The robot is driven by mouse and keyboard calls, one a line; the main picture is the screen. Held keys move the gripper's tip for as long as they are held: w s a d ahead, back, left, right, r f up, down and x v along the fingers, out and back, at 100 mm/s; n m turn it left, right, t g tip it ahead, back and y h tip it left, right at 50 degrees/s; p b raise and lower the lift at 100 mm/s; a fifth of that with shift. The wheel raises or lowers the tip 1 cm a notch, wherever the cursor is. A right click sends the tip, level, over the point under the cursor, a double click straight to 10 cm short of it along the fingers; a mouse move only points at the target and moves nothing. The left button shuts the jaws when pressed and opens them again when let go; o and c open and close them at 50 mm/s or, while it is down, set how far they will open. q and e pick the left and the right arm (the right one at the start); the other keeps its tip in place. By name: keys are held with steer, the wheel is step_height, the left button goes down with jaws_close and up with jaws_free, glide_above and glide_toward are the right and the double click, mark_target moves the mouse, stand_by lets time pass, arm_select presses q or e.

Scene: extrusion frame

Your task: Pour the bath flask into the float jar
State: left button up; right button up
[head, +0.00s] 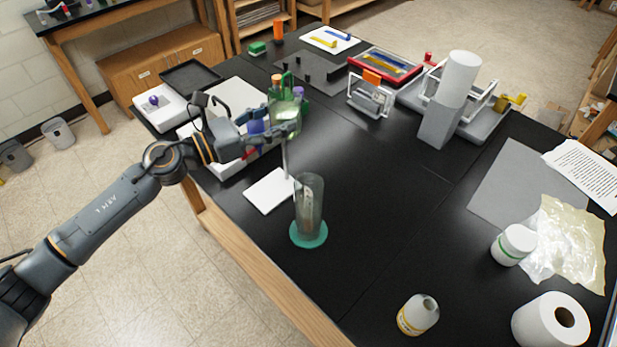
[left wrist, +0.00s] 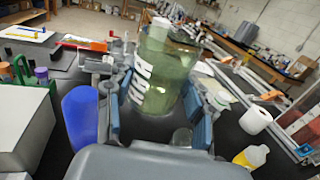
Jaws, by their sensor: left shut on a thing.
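My left gripper (head: 280,128) is shut on the bath flask (head: 286,112), a clear vessel with greenish liquid, held above the bench. In the left wrist view the flask (left wrist: 163,72) stands between the two fingers, with white markings on its side and liquid inside. A tall clear cylinder on a round green base (head: 309,240), which looks like the float jar (head: 310,200), stands upright on the black bench, nearer the front edge than the flask. Something pale is inside it. The flask is apart from the jar, up and left of it in the head view. My right gripper is out of view.
A white pad (head: 268,191) lies left of the jar. A rack with coloured caps (head: 298,91) stands behind the flask. A yellow-labelled bottle (head: 418,314), white tub (head: 513,244) and paper roll (head: 551,322) are at right. The bench middle is clear.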

arm_select(q)
steer(key=shift+w+a+r+g, duration=0.15)
steer(key=shift+w+r+g, duration=0.15)
steer(key=shift+r, duration=0.2)
steer(key=shift+s+f+m, duration=0.1)
steer(key=shift+m, duration=0.2)
steer(key=shift+s+f+m+b, duration=0.3)
steer(key=shift+f+m+b, duration=0.3)
steer(key=shift+f+b, duration=0.3)
steer(key=s+d+f+m+b, duration=0.2)
steer(key=s+f+m+b, duration=0.1)
steer(key=f+m+b, duration=0.2)
steer(key=shift+s+d+f+m, duration=0.15)
steer(key=shift+s+f+m, duration=0.1)
steer(key=shift+m, duration=0.55)
steer(key=shift+r+m, duration=0.4)
steer(key=shift+m, duration=0.4)
